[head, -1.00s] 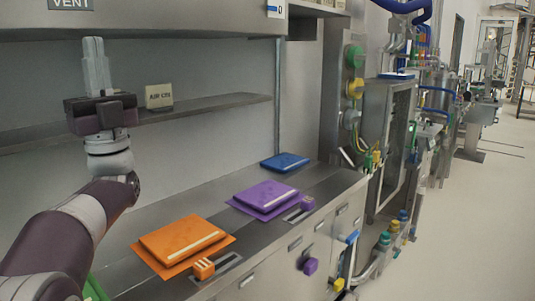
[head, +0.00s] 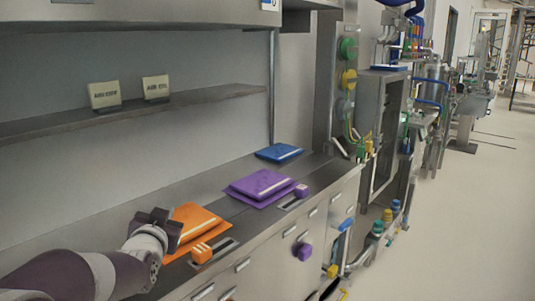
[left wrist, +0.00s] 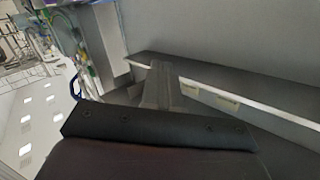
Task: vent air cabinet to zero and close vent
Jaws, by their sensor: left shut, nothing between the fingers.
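My left gripper (head: 158,222) is low over the counter at the left in the head view, beside the orange pad. Its fingers are hidden there. In the left wrist view the two grey fingers (left wrist: 160,84) are together with nothing between them. Two pale label blocks, one apparently reading AIR CYL (head: 155,88) and a less legible one (head: 104,95), stand on the wall shelf. A steel cabinet (head: 384,130) with a framed door stands beyond the counter. Green (head: 348,49) and yellow (head: 349,78) round knobs are on the post beside it. I cannot tell which part is the vent. My right gripper is out of view.
Orange (head: 196,224), purple (head: 262,184) and blue (head: 279,152) pads lie along the counter. Small orange (head: 202,253) and purple (head: 301,190) blocks sit near its front edge. The wall shelf (head: 200,97) overhangs the back. The floor (head: 470,220) at right is clear.

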